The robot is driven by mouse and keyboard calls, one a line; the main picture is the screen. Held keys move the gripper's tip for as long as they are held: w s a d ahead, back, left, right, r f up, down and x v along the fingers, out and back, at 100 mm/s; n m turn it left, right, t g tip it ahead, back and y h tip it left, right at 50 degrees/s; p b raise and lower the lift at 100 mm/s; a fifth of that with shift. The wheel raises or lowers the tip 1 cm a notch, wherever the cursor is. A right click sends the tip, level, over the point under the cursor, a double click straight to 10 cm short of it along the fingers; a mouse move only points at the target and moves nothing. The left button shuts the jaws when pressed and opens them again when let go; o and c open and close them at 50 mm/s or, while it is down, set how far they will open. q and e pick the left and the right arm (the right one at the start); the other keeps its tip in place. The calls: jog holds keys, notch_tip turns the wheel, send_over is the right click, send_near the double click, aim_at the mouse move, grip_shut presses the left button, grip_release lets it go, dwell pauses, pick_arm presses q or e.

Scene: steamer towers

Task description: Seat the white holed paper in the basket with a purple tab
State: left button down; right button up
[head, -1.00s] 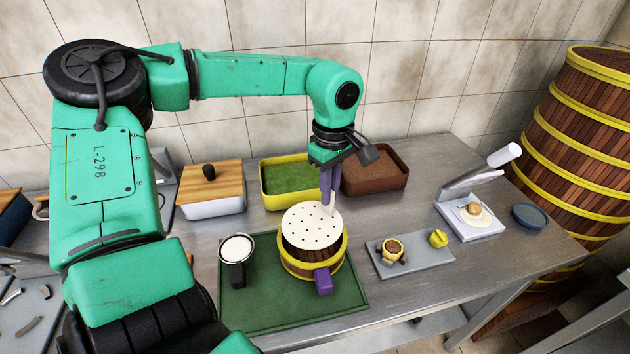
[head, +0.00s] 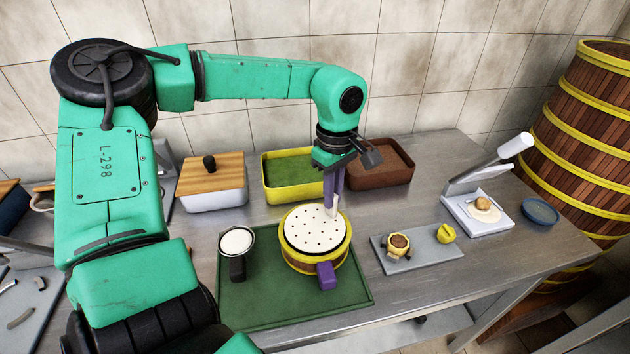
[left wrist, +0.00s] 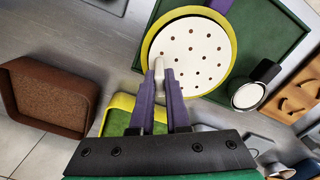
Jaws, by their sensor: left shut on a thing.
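The white holed paper (head: 315,229) lies level within the rim of the basket (head: 313,262), a round wooden steamer with yellow bands and a purple tab (head: 326,275) on its near side. The paper also shows inside the yellow rim in the left wrist view (left wrist: 190,58). My left gripper (head: 333,205) points down at the basket's far right edge, its purple fingers shut on the paper's pale upright tab (left wrist: 159,75). Whether the paper touches the bottom support is hidden. My right gripper is not in view.
The basket stands on a green mat (head: 240,300) beside a white-filled cup (head: 237,245). Behind are a yellow bin (head: 290,197), a brown bin (head: 378,178) and a wood-lidded box (head: 212,190). A grey board (head: 418,256) with small food pieces is at right.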

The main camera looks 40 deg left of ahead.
aim_at(331, 215)
pick_arm(q)
jog(key=shift+f+b, duration=2.25)
jog(key=shift+f, duration=0.35)
dwell(1.9)
jog(key=c, duration=0.6)
grip_release()
jog(key=shift+w, duration=0.85)
jog(key=shift+r, duration=0.15)
jog(key=shift+s+r+p, duration=0.25)
jog(key=shift+r+p, duration=0.55)
jog(key=shift+r, duration=0.4)
jog(key=shift+s+r+p, duration=0.25)
jog(key=shift+r+p, duration=0.5)
jog(key=shift+r, duration=0.4)
